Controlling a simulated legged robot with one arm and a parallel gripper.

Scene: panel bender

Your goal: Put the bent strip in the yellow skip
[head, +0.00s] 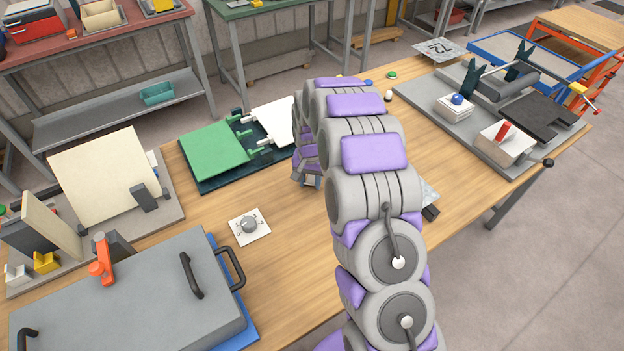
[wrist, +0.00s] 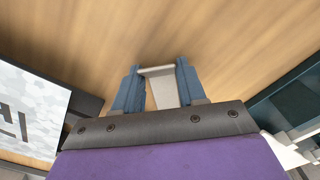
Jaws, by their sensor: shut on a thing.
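My gripper (wrist: 157,75) has blue fingers shut on a pale grey strip (wrist: 164,92). The strip shows a bend near its far end and sits between the two fingers, over bare wood. In the head view my gripper (head: 312,181) points down over the middle of the wooden table, mostly hidden by my arm; the strip is hard to make out there. I cannot clearly pick out a yellow skip. A small yellow piece (head: 46,262) stands on the left fixture, but I cannot tell that it is a skip.
A grey bender-like base (head: 430,105) stands at the right. A sign numbered 72 (head: 438,49) lies behind. Bare wood surrounds the dial.

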